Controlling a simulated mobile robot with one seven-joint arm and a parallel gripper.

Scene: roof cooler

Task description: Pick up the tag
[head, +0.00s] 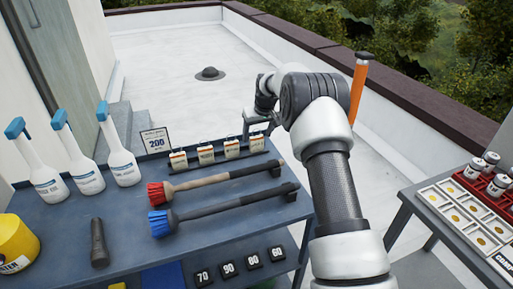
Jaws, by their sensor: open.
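Several small white tags with wire loops stand in a row on a dark rail at the back of the blue-grey table (130,225). From left to right they are a first tag (178,161), a second tag (205,154), a third tag (231,148) and a fourth tag (256,144). I cannot tell which one the task means. My gripper (258,128) is open, just beyond the right end of the row, close to the fourth tag in the picture. It looks empty and apart from the tags, but its fingers are small and partly hidden by my arm.
A red-bristled brush (215,180) and a blue-bristled brush (225,211) lie before the tags. A "200" sign (155,141) stands behind the row's left end. Spray bottles (122,160) stand left. A second table (415,205) with trays is right.

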